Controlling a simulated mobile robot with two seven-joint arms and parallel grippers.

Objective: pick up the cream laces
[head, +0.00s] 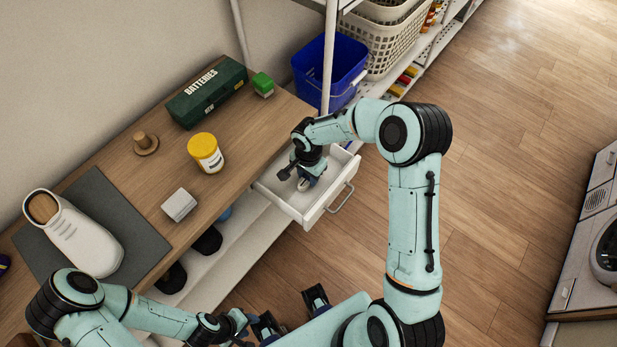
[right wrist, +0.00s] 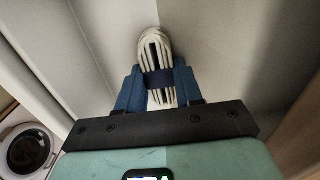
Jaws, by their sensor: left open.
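The cream laces (right wrist: 146,45) are a looped bundle with a dark band, seen in the right wrist view. My right gripper (right wrist: 160,85) has its two blue fingers against both sides of the bundle, at the band. In the head view my right gripper (head: 308,177) reaches down into the open white drawer (head: 294,209), and the laces are mostly hidden under it. My left gripper (head: 243,325) is open and low at the bottom edge of the head view, away from the drawer and partly cut off.
A wooden worktop (head: 135,188) holds a green batteries box (head: 208,92), a yellow-lidded jar (head: 206,152), a small white box (head: 179,205) and a white shoe (head: 82,240) on a grey mat (head: 108,196). A blue bin (head: 322,70) stands behind the drawer.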

